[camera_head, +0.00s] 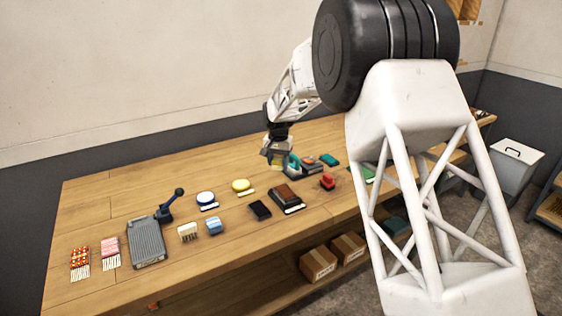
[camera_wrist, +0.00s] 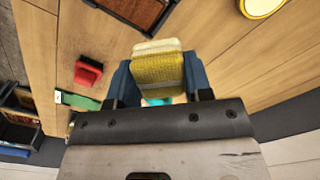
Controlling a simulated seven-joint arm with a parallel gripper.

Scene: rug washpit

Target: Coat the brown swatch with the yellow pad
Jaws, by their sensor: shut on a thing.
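My gripper (camera_head: 274,163) is above the back middle of the table. In the wrist view its blue fingers (camera_wrist: 158,82) are shut on the yellow pad (camera_wrist: 158,68), a fuzzy block with a paler end. The pad is hard to make out in the head view. The brown swatch (camera_head: 285,195) lies on the table in a dark frame with a white label at its front, apart from the pad. It also shows at the top of the wrist view (camera_wrist: 144,8), partly cut off.
A red block (camera_head: 327,182) lies right of the swatch, and a black block (camera_head: 260,210) lies left of it. A yellow disc (camera_head: 240,185) and a blue disc (camera_head: 206,198) lie further left. A grey ribbed board (camera_head: 146,243) lies at the left. Bare wood separates them.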

